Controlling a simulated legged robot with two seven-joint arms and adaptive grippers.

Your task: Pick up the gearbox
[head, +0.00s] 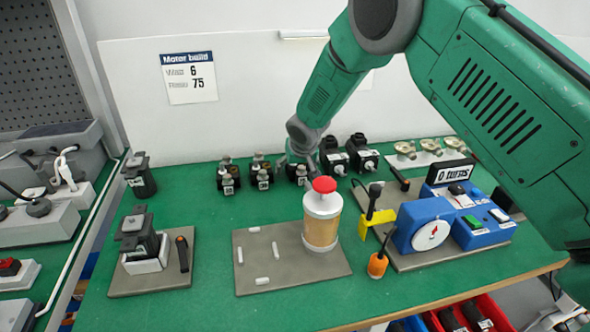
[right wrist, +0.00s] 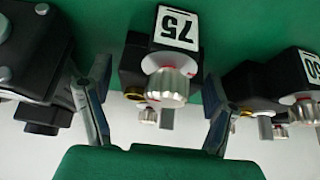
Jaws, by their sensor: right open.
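The black gearbox (right wrist: 160,60) with a white label reading 75 and a silver knob-like front stands between the two spread fingers of my right gripper (right wrist: 155,88) in the right wrist view. A gap shows on each side, so the fingers do not appear to touch it. In the head view my right gripper (head: 295,158) is low over the back row, its fingers mostly hidden by my wrist, just behind the rightmost small labelled gearbox (head: 298,175). Two similar gearboxes, a middle one (head: 262,178) and a left one (head: 229,182), stand to its left. My left gripper is not in view.
A black motor (head: 334,158) stands close to the right of the row. A cylinder with a red top (head: 321,222) stands on a grey plate in front. A blue device (head: 468,220) is at right. A wall sign (head: 189,78) reads Motor build, 6 and 75.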

